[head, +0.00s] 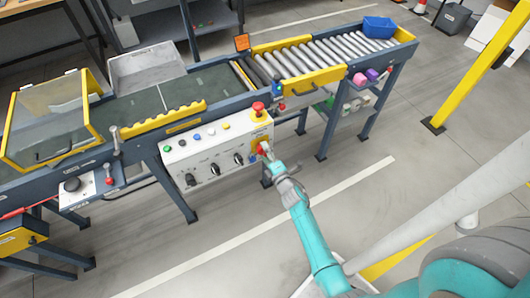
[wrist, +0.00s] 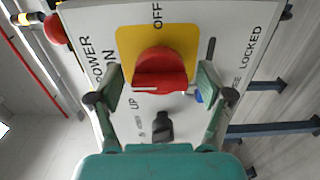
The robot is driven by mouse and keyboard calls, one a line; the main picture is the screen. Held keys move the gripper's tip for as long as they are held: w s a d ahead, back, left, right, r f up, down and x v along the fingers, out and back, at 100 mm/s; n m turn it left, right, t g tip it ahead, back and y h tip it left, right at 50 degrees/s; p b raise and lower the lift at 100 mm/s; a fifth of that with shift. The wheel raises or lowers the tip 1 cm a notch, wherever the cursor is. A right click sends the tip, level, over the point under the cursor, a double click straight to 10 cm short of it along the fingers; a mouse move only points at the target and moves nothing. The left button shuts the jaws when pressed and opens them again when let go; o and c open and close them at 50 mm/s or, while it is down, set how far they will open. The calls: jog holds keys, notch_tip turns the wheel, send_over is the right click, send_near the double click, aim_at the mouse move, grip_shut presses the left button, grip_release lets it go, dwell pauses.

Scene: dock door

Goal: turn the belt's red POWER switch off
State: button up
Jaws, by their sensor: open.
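The red POWER switch (wrist: 160,70) is a rotary knob on a yellow plate (wrist: 126,42) on the belt's white control panel (head: 205,152). In the wrist view, OFF is printed above the knob and ON to its left. The knob's grip bar lies across the picture, left to right, in line with ON. In the head view the switch (head: 262,147) is partly covered by my gripper (head: 267,153). My gripper (wrist: 160,82) is open, with one finger left and one right of the knob. Gaps show between fingers and knob, so I see no clear contact.
A red mushroom button (head: 258,108) stands on the panel above the switch. A black selector knob (wrist: 160,127) lies below the switch in the wrist view. More knobs and buttons fill the panel's left part. The floor in front is clear.

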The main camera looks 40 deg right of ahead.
jog(key=c, duration=1.2)
jog(key=shift+o, duration=0.2)
jog(key=m, duration=0.4)
jog(key=shift+m, duration=0.3)
jog(key=m, duration=0.4)
jog(key=shift+m, duration=0.3)
jog(key=m, duration=0.4)
jog(key=shift+m, duration=2.4)
